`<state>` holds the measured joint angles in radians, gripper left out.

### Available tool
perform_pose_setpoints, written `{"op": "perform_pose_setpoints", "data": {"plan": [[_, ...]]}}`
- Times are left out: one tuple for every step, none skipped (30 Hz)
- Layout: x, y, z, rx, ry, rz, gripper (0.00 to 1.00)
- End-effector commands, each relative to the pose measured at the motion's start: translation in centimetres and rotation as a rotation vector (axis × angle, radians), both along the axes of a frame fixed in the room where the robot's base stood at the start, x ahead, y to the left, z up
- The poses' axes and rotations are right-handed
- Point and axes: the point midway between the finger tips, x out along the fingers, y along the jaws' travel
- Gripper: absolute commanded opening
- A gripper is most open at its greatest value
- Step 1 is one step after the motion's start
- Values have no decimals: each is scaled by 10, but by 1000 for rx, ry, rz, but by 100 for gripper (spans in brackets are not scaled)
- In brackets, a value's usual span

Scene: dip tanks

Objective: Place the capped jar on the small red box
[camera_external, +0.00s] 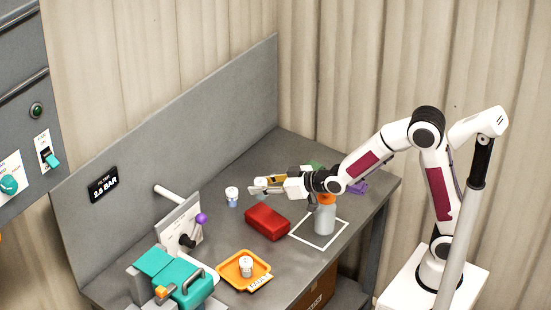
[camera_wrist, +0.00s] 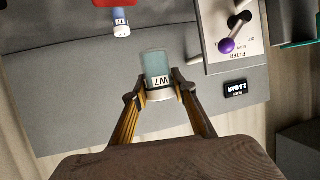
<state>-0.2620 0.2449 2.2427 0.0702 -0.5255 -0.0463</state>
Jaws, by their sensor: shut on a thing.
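My gripper (camera_external: 262,186) is shut on a capped jar, seen clearly in the wrist view (camera_wrist: 156,68). The jar has a pale green body, a label and a light cap, with a fingertip on either side of the cap end. In the external view my gripper mostly hides the jar. The small red box (camera_external: 267,222) lies on the bench, nearer the camera than my gripper; its edge shows at the top of the wrist view (camera_wrist: 113,3). Nothing stands on its top. I cannot tell the jar's exact height over the bench.
A small white-and-blue jar (camera_external: 232,196) stands left of my gripper. An orange tray (camera_external: 233,279) holds another small jar (camera_external: 246,266). A grey bottle (camera_external: 325,217) with an orange cap stands in a white outlined square. A panel with a purple-knobbed lever (camera_external: 201,218) and teal equipment (camera_external: 180,275) are left.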

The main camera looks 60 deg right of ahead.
Motion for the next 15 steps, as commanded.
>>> {"op": "perform_pose_setpoints", "data": {"plan": [[0,0,-3,0,2,0,1],[0,0,-5,0,2,0,1],[0,0,-9,0,2,0,1],[0,0,-12,-2,3,0,1],[0,0,-15,-2,3,0,1],[0,0,-20,-2,3,0,1],[0,0,-24,-2,4,0,1],[0,0,-27,-1,4,0,1],[0,0,-32,-1,4,0,1],[0,0,-36,-1,4,0,1],[0,0,-39,-1,4,0,1],[0,0,-44,-1,4,0,1],[0,0,-48,-1,4,0,1],[0,0,-50,-1,3,0,1],[0,0,-53,0,3,0,1]]}}
